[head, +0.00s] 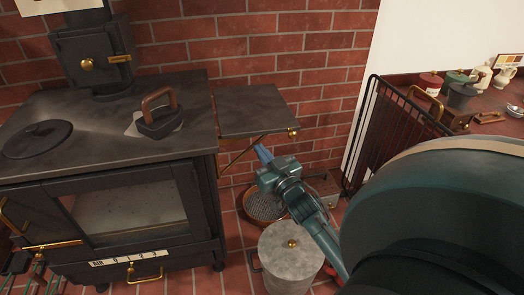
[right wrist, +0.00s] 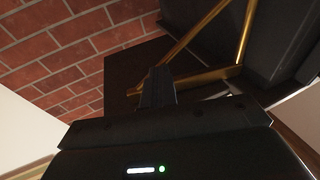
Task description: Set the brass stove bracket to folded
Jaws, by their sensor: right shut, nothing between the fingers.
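The brass stove bracket (head: 240,156) shows in the head view as a thin diagonal brace under the dark side shelf (head: 255,108), which stands out level from the stove's right side. In the right wrist view the bracket (right wrist: 243,35) shows as brass bars meeting at a corner by the shelf's underside. My right gripper (head: 262,153) is shut and empty, its fingertips just below the shelf, near the bracket. In the right wrist view its closed fingers (right wrist: 158,86) overlap the dark panel; whether they touch the bracket I cannot tell. My left gripper is not in view.
The black stove (head: 130,215) fills the left, with a flat iron (head: 158,122) on top. Below my right gripper are a round sieve-like pan (head: 262,208) and a lidded grey bin (head: 290,255). A black rack (head: 385,125) stands at right.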

